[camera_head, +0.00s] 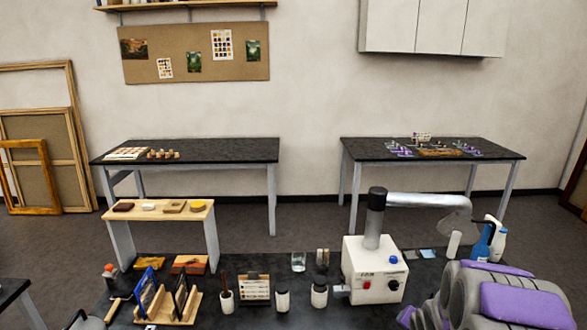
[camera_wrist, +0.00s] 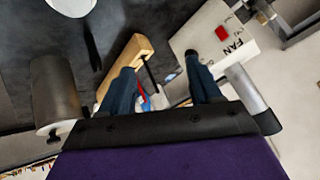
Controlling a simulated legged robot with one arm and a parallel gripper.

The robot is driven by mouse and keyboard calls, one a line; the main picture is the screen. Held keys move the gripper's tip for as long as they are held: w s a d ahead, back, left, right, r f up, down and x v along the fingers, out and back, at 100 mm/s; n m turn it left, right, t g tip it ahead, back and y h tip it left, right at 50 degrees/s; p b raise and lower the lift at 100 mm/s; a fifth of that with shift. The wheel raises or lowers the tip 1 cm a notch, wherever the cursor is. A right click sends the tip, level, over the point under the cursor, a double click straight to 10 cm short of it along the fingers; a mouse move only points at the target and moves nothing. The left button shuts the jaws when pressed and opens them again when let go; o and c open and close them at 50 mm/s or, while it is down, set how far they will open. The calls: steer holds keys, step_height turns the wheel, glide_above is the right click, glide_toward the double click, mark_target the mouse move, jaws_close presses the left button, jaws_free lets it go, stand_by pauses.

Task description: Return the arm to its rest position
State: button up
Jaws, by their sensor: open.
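My arm, grey with purple panels (camera_head: 510,300), shows at the lower right of the head view, in front of the dark front table (camera_head: 420,288). My gripper (camera_wrist: 158,64) shows in the wrist view with its two dark fingers apart and nothing between their tips. Past the fingers lie a wooden piece (camera_wrist: 128,62) and a white box marked FAN (camera_wrist: 205,38) with a red switch. I cannot make out the gripper's fingers in the head view.
The front table holds a white fume extractor box (camera_head: 372,275) with a metal hose, spray bottles (camera_head: 482,243), jars (camera_head: 319,296) and a wooden rack (camera_head: 170,308). A grey cylinder (camera_wrist: 55,90) is left of the fingers. Two dark tables (camera_head: 215,150) (camera_head: 375,152) stand behind, with floor between.

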steer(key=s+a+r+n+g+b, duration=0.1)
steer(key=s+a, duration=0.5)
steer(key=s, duration=0.7)
steer(key=s+a+r+n+g+y, duration=0.1)
steer(key=s+a+r+n+g, duration=0.3)
steer(key=s, duration=0.9)
steer(key=s+a+r+n+g+y+b, duration=0.1)
steer(key=s+a+r+n+g, duration=0.2)
steer(key=s+a, duration=0.5)
steer(key=s+r+g, duration=0.1)
steer(key=s+r, duration=0.1)
steer(key=s, duration=0.3)
steer(key=shift+s+r+g+b, duration=0.25)
steer(key=shift+s+g+b, duration=0.05)
steer(key=shift+b, duration=0.05)
